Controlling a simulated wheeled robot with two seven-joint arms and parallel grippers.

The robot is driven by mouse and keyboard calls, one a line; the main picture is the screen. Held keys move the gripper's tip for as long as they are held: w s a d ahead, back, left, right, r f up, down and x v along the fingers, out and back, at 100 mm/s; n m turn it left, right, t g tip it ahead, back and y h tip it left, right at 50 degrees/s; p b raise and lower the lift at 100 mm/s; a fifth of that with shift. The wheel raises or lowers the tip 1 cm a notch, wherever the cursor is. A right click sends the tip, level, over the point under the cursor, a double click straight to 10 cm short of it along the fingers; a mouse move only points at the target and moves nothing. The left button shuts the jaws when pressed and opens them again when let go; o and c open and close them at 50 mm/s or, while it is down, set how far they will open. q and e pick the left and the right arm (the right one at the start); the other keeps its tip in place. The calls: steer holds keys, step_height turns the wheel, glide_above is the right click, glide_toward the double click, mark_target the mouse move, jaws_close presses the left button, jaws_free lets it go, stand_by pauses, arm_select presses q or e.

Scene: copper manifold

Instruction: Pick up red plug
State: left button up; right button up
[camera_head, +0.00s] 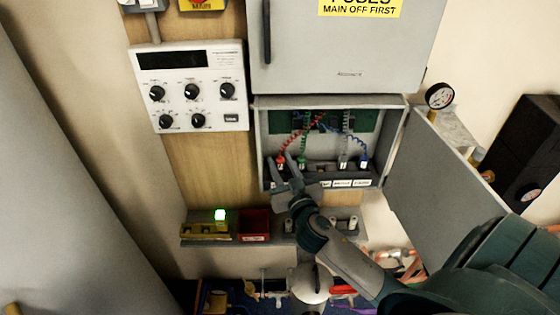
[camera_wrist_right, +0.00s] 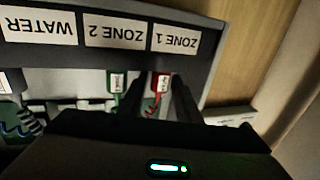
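The red plug (camera_head: 281,160) is in the lower left of the open grey box, at the end of a red coiled cord. In the right wrist view the red plug (camera_wrist_right: 161,82) has a white label and stands below the ZONE 1 label. My right gripper (camera_head: 284,168) reaches up to it from below. In the wrist view its two dark fingers (camera_wrist_right: 160,98) are apart, one on each side of the red plug. I cannot tell whether they touch it. My left gripper is not in view.
A green plug (camera_wrist_right: 116,83) stands close beside the red one, near one finger. White and blue plugs (camera_head: 363,162) are farther right in the box. The open box door (camera_head: 440,165) hangs to the right. A shelf below holds a red bin (camera_head: 255,222).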

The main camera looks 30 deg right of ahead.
steer(key=shift+w+d, duration=0.15)
steer(key=shift+w, duration=0.3)
jaws_close()
step_height(320, 180, up, 4)
steer(key=p, duration=0.3)
steer(key=shift+f, duration=0.25)
steer(key=b+v, duration=0.2)
steer(key=v, duration=1.6)
steer(key=shift+b, duration=0.4)
